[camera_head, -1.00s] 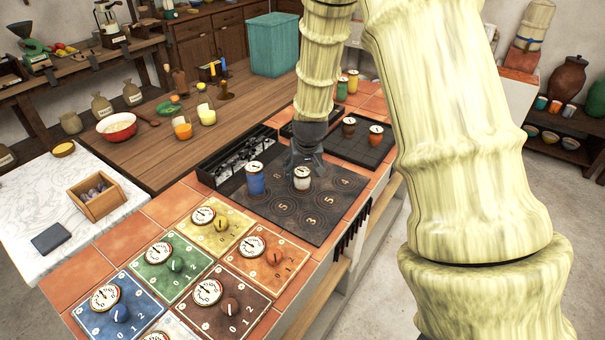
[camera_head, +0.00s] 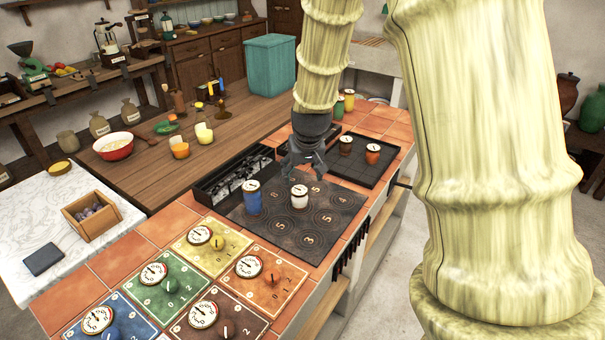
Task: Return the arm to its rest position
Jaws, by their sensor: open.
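My gripper (camera_head: 303,163) is dark grey and hangs at the end of my pale yellow, bamboo-like arm. It is open and empty, above the far part of the dark board with numbered rings (camera_head: 325,236). A white canister (camera_head: 299,198) with a dial on its lid stands upright on the board, in front of and below the gripper. A blue canister (camera_head: 252,201) stands upright to its left. The gripper looks clear of both canisters. A thick arm link of mine covers much of the right side of the view.
Behind the board, a dark tray (camera_head: 358,165) holds a brown and an orange canister. A black rack (camera_head: 236,180) lies left of the board. Coloured dial plates (camera_head: 171,286) cover the near tiles. A teal bin (camera_head: 270,65) stands on the wooden table (camera_head: 150,178).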

